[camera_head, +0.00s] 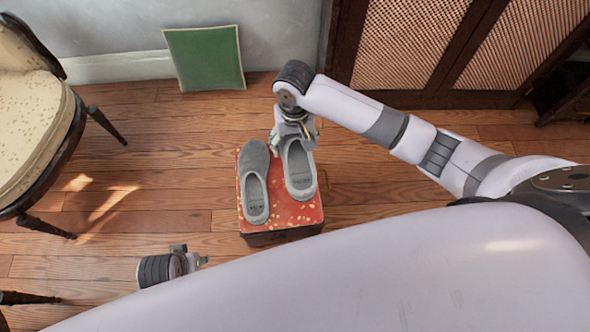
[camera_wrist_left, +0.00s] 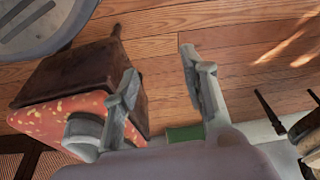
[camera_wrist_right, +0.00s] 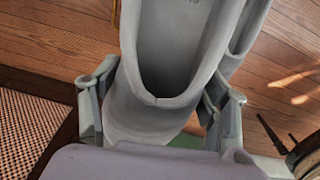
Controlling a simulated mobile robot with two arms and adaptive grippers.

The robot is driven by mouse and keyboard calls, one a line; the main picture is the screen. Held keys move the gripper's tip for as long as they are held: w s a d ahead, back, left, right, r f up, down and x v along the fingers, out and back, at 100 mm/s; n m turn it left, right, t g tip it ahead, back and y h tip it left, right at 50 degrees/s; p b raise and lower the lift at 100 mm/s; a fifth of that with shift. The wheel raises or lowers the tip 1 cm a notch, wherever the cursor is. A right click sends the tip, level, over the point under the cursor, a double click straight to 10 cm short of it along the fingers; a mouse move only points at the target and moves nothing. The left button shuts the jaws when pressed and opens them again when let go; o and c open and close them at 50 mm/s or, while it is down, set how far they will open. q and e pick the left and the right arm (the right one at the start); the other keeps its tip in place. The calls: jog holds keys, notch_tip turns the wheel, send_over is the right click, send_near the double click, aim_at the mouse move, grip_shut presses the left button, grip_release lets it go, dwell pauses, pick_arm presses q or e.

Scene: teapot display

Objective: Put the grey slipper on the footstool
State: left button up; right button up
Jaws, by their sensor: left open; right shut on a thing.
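The footstool (camera_head: 283,213) has a red top with yellow specks and dark sides; its top also shows in the left wrist view (camera_wrist_left: 55,122). My right gripper (camera_head: 294,134) is shut on this second slipper's toe end, which fills the space between the fingers in the right wrist view (camera_wrist_right: 155,105). My left gripper (camera_head: 194,255) is open and empty, low to the left of the footstool.
A cream chair (camera_head: 30,125) with dark legs stands at the left. A green panel (camera_head: 205,58) leans on the back wall. A dark wooden cabinet (camera_head: 470,98) with woven doors is at the back right.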

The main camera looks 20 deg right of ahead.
notch_tip(320, 180, down, 10)
jog(key=b, duration=0.3)
jog(key=shift+f, duration=0.65)
notch_tip(320, 180, down, 4)
jog(key=shift+r+b, duration=0.2)
jog(key=shift+b, duration=0.8)
pick_arm(q)
jog(key=w+v, duration=0.1)
jog(key=v, duration=0.9)
jog(key=shift+r+t, duration=0.4)
pick_arm(e)
jog(key=shift+f, duration=0.15)
pick_arm(q)
jog(key=shift+a, duration=0.1)
pick_arm(e)
jog(key=shift+f, duration=0.1)
jog(key=o, duration=1.3)
jog(key=shift+c, duration=0.2)
